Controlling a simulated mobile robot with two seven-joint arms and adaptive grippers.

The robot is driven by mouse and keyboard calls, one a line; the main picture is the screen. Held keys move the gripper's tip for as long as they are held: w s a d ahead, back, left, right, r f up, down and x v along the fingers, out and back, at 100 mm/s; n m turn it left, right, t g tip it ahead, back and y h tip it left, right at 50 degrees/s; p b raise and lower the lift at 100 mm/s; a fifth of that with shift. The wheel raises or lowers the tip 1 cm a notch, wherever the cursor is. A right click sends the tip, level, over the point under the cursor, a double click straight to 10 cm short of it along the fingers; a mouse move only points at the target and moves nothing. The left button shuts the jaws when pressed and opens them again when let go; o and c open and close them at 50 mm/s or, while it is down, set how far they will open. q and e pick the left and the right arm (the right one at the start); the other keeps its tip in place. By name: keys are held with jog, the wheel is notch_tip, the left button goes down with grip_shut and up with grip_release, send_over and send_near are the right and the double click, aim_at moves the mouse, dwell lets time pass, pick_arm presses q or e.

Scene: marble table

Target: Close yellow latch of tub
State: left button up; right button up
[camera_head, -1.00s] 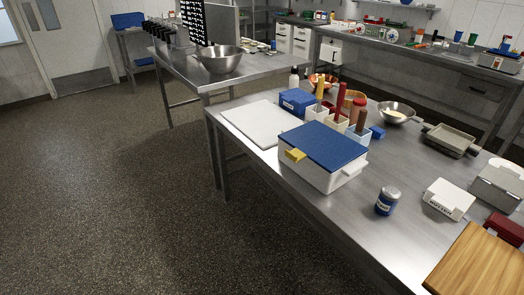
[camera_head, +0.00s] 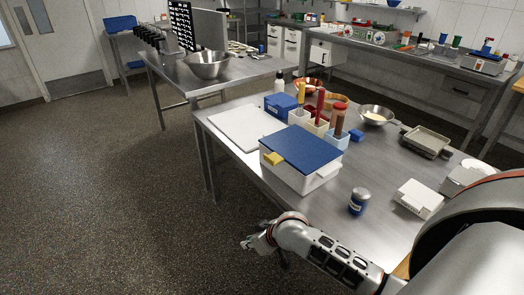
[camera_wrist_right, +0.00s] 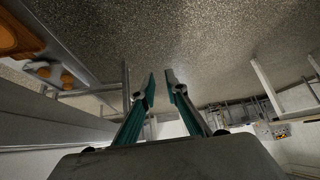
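The tub (camera_head: 300,176) is a white box with a blue lid (camera_head: 303,147) lying on top, near the left front edge of the steel table. Its yellow latch (camera_head: 274,159) is on the front side just below the lid and sticks outward. My right gripper (camera_head: 260,240) is low in front of the tub, over the floor beyond the table edge, well apart from the latch. In the right wrist view its two teal fingers (camera_wrist_right: 160,76) stand apart with nothing between them, so it is open. The tub is not visible there. My left gripper is not in view.
A white board (camera_head: 243,128) lies left of the tub. A blue box (camera_head: 279,105) and bottles in holders (camera_head: 311,122) stand behind it. A blue jar (camera_head: 358,202) stands to its right near the edge. The floor (camera_head: 120,200) in front is clear.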

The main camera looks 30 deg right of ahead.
jog(key=w+d+r+g+h+p, duration=0.1)
jog(key=w+d+r, duration=0.3)
jog(key=r, duration=0.2)
jog(key=w+d+r+p, duration=0.1)
jog(key=w+d+r, duration=0.25)
jog(key=r, duration=0.25)
jog(key=m+g+h+p, duration=0.2)
send_near(269, 157)
jog(key=x, duration=0.8)
jog(key=shift+w+f, duration=0.1)
jog(key=shift+f, duration=0.15)
grip_shut()
